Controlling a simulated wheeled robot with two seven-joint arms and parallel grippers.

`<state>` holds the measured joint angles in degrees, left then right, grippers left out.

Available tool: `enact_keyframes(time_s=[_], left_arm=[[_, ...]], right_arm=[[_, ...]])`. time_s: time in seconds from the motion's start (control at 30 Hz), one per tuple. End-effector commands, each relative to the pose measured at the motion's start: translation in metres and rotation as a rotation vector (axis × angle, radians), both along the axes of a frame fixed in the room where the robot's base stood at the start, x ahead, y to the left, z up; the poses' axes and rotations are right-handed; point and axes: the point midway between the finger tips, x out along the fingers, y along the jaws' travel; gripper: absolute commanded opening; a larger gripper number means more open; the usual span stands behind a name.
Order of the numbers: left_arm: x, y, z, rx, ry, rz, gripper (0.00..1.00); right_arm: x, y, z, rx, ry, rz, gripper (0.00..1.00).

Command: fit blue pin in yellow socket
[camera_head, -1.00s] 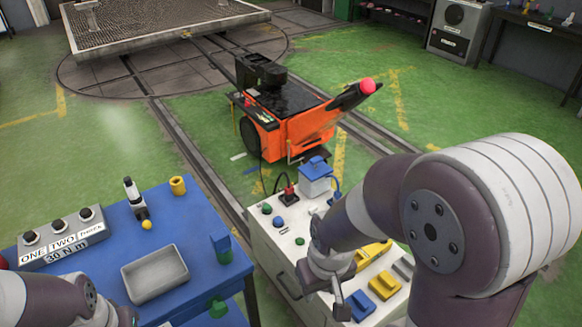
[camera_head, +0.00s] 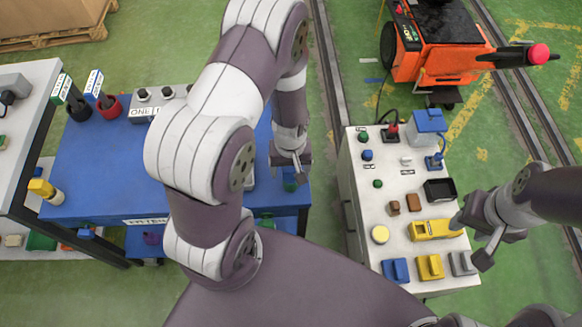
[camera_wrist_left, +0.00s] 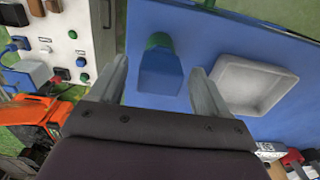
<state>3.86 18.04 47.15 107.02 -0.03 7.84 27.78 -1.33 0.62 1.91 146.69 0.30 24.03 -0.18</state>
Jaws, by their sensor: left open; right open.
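A blue block with a green round part, which may be the blue pin (camera_wrist_left: 160,72), stands on the blue table in the left wrist view. It also shows partly in the head view (camera_head: 289,180), below my left gripper (camera_head: 296,168). My left gripper is open, with its fingers apart on either side of the block's near end in the wrist view; I see no grip on it. A yellow block with a dark slot, possibly the yellow socket (camera_head: 432,230), lies on the white cabinet. My right gripper (camera_head: 469,242) is open beside its right end; contact cannot be told.
The white cabinet (camera_head: 357,185) carries several buttons, plugs and small blocks, including another yellow block (camera_head: 430,267). A grey tray (camera_wrist_left: 252,84) lies near the blue block on the blue table (camera_head: 100,165). An orange cart (camera_head: 440,50) stands behind the cabinet. A gap separates table and cabinet.

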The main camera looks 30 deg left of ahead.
Motion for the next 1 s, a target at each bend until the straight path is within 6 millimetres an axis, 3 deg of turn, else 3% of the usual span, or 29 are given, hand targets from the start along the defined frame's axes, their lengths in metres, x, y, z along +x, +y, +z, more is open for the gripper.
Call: enact_keyframes(time_s=[0.2,0.47,0.5,0.67,0.7,0.73,0.83,1.0], left_arm=[[0.000,0.000,-0.024,0.000,0.000,-0.001,0.77],[0.000,0.000,-0.027,0.000,-0.001,-0.001,0.77],[0.000,0.000,-0.027,0.000,-0.001,-0.001,0.70],[0.000,0.000,-0.027,0.000,-0.001,-0.002,0.18],[0.000,0.000,-0.027,0.000,-0.001,-0.002,0.13],[0.000,0.000,-0.027,0.000,-0.001,-0.002,0.45],[0.000,0.000,-0.027,0.000,-0.001,-0.002,0.15],[0.001,0.000,-0.025,0.000,-0.002,-0.002,0.15]], right_arm=[[0.000,0.000,0.003,0.000,0.000,0.000,0.43],[0.000,0.000,0.002,0.000,0.000,0.000,0.43],[0.000,0.000,0.002,0.000,0.000,0.000,0.43],[0.000,0.000,0.002,0.000,0.000,0.000,0.43],[0.000,0.000,0.002,0.000,0.000,0.000,0.43],[0.000,0.000,0.002,0.000,0.000,0.000,0.43],[0.000,0.000,0.002,0.000,0.000,0.000,0.43],[0.000,0.000,0.004,0.000,0.000,0.000,0.43]])
